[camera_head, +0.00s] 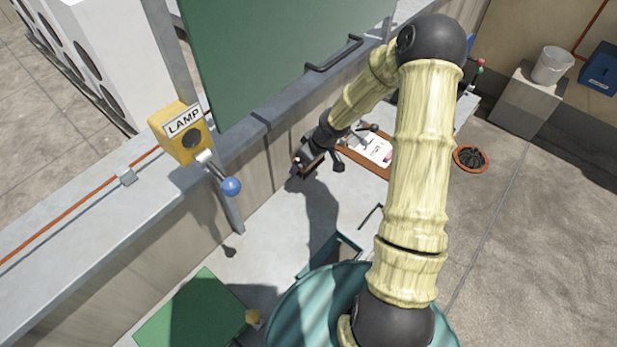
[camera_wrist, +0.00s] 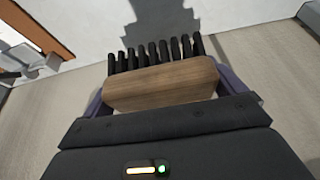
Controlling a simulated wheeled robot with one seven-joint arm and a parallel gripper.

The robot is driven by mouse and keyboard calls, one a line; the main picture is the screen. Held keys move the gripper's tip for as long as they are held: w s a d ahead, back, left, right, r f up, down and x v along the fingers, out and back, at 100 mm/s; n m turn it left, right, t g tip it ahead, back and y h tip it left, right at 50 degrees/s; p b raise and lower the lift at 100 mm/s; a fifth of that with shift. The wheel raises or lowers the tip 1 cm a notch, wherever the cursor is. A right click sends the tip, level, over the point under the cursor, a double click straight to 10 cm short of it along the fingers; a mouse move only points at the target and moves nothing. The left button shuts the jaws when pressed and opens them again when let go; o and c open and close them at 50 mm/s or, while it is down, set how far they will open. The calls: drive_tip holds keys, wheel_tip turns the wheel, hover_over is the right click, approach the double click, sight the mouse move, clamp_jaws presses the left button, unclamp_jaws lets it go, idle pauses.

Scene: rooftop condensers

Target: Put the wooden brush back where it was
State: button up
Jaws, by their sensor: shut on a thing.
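The wooden brush (camera_wrist: 160,85) has a plain brown wooden block and a row of black bristles. In the wrist view it lies across between the two fingers of my gripper, bristles pointing away from my wrist. My gripper (camera_head: 304,166) is shut on the wooden block. In the head view it is over the grey work surface (camera_head: 272,225), close to the wall below the green panel. The brush is mostly hidden or too small to make out there. A shadow falls on the pale surface beyond the bristles in the wrist view.
A yellow LAMP box (camera_head: 182,133) with a blue-knobbed lever is on the ledge at left. A green panel (camera_head: 275,55) with a handle stands behind. A clipboard (camera_head: 368,152) lies beyond my gripper. A teal open box (camera_head: 330,256) and green board (camera_head: 195,315) are nearer.

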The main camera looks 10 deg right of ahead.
sight(308, 180)
drive_tip(key=shift+f+b, duration=0.35)
drive_tip(key=shift+f, duration=1.45)
drive_tip(key=shift+f+b, duration=0.55)
drive_tip(key=shift+f, duration=1.55)
drive_tip(key=shift+f, duration=0.15)
drive_tip(key=o, duration=0.7)
drive_tip(key=shift+c, duration=0.2)
